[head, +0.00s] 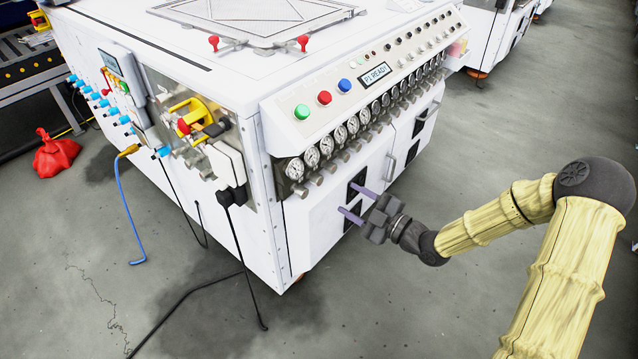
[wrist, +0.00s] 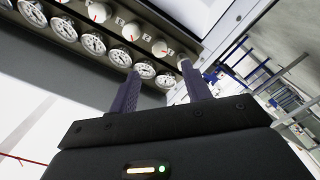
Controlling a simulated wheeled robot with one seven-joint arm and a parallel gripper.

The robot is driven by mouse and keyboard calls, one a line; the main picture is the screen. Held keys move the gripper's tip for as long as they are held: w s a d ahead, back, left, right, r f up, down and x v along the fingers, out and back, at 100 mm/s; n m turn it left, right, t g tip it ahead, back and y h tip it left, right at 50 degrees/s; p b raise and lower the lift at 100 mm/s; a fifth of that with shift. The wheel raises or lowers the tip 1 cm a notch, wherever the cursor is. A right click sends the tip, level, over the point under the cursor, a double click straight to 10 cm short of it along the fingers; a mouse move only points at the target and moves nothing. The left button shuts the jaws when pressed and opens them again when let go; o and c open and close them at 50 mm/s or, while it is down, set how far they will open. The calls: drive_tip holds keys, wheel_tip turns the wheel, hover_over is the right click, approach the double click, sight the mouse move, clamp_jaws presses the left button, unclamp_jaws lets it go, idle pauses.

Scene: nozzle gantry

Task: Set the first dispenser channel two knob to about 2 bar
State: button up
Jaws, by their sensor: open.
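A row of round white dial gauges (head: 312,156) runs along the front of the white machine (head: 190,100), with grey knobs (head: 316,180) below them. In the wrist view the gauges (wrist: 120,57) and pale round knobs (wrist: 130,31) run diagonally across the upper left, with small printed labels between the knobs. I cannot tell for certain which knob is channel two of the first dispenser. My gripper (head: 347,199) is open below the row's near end. In the wrist view its fingers (wrist: 160,68) reach toward the last knobs; the right fingertip overlaps a pale knob. The needle readings are too small to read.
Above the gauges is a sloped panel with green, red and blue buttons (head: 324,97) and a small display (head: 375,74). Cabinet doors with handles lie below the gauges. A blue hose (head: 127,205) and black cables hang at the left side. The floor in front is clear.

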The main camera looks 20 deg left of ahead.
sight(320, 182)
drive_tip(key=b+x, duration=0.2)
drive_tip(key=x, duration=0.9)
drive_tip(key=shift+b, duration=0.4)
drive_tip(key=shift+c, duration=0.2)
drive_tip(key=c, duration=0.9)
